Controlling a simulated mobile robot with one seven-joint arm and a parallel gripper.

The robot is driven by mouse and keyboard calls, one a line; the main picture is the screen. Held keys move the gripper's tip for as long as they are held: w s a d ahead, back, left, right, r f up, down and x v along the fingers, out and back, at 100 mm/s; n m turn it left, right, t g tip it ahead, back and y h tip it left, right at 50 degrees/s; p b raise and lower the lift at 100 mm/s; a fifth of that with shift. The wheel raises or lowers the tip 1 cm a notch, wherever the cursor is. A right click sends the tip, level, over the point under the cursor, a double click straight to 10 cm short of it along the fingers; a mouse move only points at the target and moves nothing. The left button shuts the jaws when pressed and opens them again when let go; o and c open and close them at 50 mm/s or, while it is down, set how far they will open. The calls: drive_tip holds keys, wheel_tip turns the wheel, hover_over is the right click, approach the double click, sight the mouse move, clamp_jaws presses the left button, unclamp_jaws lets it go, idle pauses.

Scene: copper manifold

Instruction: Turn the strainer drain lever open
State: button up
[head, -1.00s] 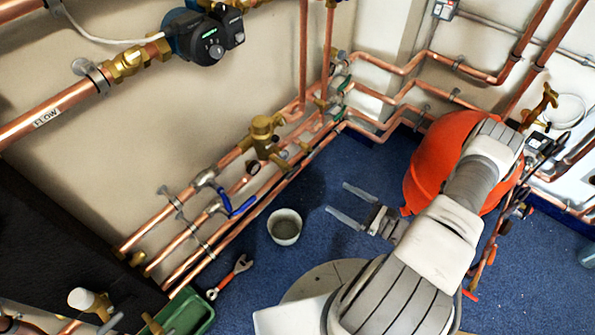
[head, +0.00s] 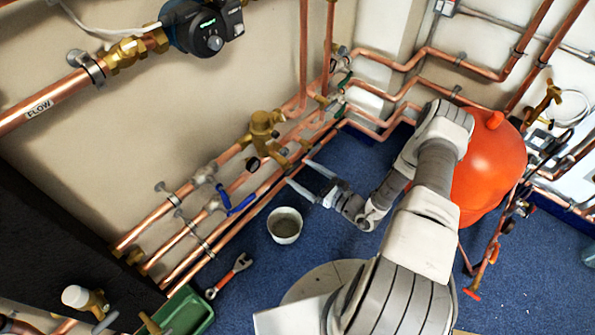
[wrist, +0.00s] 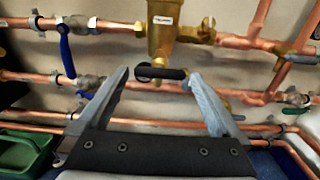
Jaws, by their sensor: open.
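The brass strainer (head: 263,130) sits on the wall pipework in the head view. Its brass body (wrist: 160,28) stands at the top centre of the wrist view. A short lever with a black grip (wrist: 161,72) lies roughly level below that body; I take it for the drain lever. My gripper (head: 301,173) is open, its fingers pointing at the pipes just below the strainer. In the wrist view the black lever appears in the gap between the fingertips (wrist: 160,76). I cannot tell whether either finger touches it.
A blue-handled valve (head: 236,205) is left of the strainer. Copper pipes run along the wall. A grey bucket (head: 285,225), an orange-handled wrench (head: 230,275) and a green tray (head: 187,313) are on the floor side. An orange vessel (head: 490,170) stands right of my arm.

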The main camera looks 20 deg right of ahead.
sight(293, 168)
drive_tip(key=shift+x, duration=1.3)
drive_tip(key=c, duration=1.1)
